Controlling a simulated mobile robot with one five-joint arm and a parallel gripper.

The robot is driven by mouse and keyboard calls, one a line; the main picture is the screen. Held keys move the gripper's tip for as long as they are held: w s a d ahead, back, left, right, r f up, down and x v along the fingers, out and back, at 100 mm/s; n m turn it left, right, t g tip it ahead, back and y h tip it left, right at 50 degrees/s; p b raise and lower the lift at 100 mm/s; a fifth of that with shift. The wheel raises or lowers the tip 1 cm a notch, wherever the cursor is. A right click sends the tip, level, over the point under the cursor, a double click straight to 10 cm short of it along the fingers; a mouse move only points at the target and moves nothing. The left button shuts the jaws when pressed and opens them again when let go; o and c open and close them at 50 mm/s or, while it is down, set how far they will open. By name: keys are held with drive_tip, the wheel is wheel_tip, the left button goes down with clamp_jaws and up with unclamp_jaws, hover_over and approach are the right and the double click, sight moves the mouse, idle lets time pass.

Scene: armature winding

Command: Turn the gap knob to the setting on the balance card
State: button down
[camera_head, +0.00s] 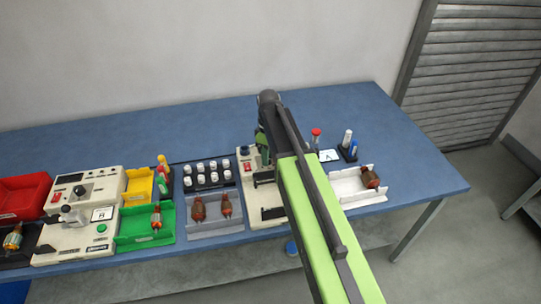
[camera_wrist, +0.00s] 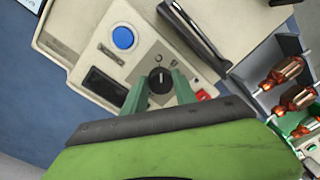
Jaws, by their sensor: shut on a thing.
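The gap knob (camera_wrist: 160,78) is a round black knob with a light pointer mark, on a pale panel of a cream machine (camera_wrist: 85,50). In the wrist view my gripper (camera_wrist: 160,82) has its two green fingers on either side of the knob, shut on it. In the head view my arm hides the knob and much of the machine (camera_head: 246,166). A white card (camera_head: 329,155) with a dark mark stands right of the arm; whether it is the balance card I cannot tell.
On the panel are a blue button (camera_wrist: 123,37), a dark window (camera_wrist: 104,83) and a red switch (camera_wrist: 203,95). A black bar (camera_wrist: 195,35) rises close to the knob. A grey tray (camera_head: 213,230) with armatures stands left, a white tray (camera_head: 350,185) right.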

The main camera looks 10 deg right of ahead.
drive_tip(key=m, duration=0.3)
drive_tip(key=shift+w+a, duration=0.2)
drive_tip(key=m, duration=0.5)
drive_tip(key=shift+m+t, duration=0.3)
drive_tip(key=m, duration=0.4)
drive_tip(key=shift+d+m, duration=0.1)
drive_tip(key=shift+m, duration=0.2)
drive_tip(key=shift+s+m, duration=0.1)
drive_tip(key=shift+m, duration=2.1)
drive_tip(key=shift+d, duration=0.1)
drive_tip(key=c, duration=1)
unclamp_jaws()
drive_tip(key=shift+f, duration=0.1)
